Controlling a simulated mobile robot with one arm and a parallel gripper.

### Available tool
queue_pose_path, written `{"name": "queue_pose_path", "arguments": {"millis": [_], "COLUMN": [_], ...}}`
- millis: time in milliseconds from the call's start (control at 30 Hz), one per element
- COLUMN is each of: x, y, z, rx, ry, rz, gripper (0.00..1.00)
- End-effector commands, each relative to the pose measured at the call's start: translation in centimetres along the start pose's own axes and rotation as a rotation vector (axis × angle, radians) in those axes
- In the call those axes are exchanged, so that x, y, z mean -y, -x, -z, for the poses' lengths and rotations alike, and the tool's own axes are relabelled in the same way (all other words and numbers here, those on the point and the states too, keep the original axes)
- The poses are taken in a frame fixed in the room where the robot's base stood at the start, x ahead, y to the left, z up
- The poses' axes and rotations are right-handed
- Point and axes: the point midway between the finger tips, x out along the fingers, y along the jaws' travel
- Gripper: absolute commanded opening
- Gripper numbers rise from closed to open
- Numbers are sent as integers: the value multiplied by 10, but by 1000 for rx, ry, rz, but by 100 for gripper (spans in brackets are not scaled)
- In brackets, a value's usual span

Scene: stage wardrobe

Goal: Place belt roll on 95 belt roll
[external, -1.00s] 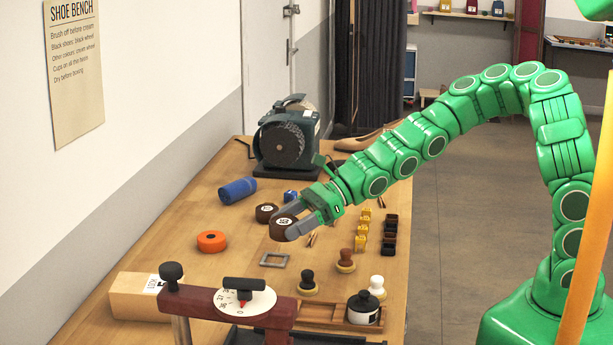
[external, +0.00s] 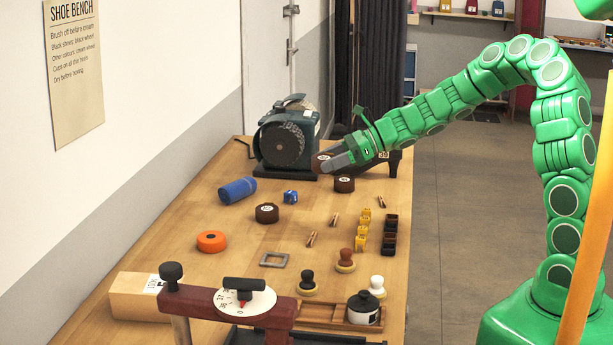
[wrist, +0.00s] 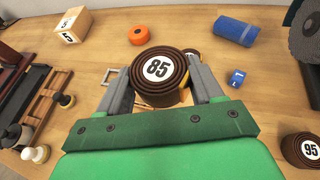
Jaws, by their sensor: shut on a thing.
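My gripper (external: 338,160) is shut on a dark brown belt roll marked 85 (external: 321,161); it also shows between the fingers in the wrist view (wrist: 158,72). The held roll appears raised above the bench. The belt roll marked 95 (wrist: 304,150) sits at the lower right of the wrist view, cut by the edge. In the external view a brown roll, apparently the 95 one, stands on the bench (external: 344,184), just below and right of my gripper. Another brown belt roll (external: 267,213) stands farther left on the bench; in the wrist view it is mostly hidden behind the held one.
A blue roll (external: 238,190), small blue cube (external: 290,196) and orange roll (external: 211,241) lie left.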

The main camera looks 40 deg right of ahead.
Motion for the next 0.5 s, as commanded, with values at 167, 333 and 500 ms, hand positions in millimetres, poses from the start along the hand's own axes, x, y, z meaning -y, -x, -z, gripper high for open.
{"name": "queue_pose_path", "arguments": {"millis": [167,333,500], "x": [41,75,97], "y": [42,85,123], "z": [14,29,45], "rx": [-1,0,-1], "ry": [-15,-27,-36], "rz": [37,66,86], "gripper": [33,33,33]}}
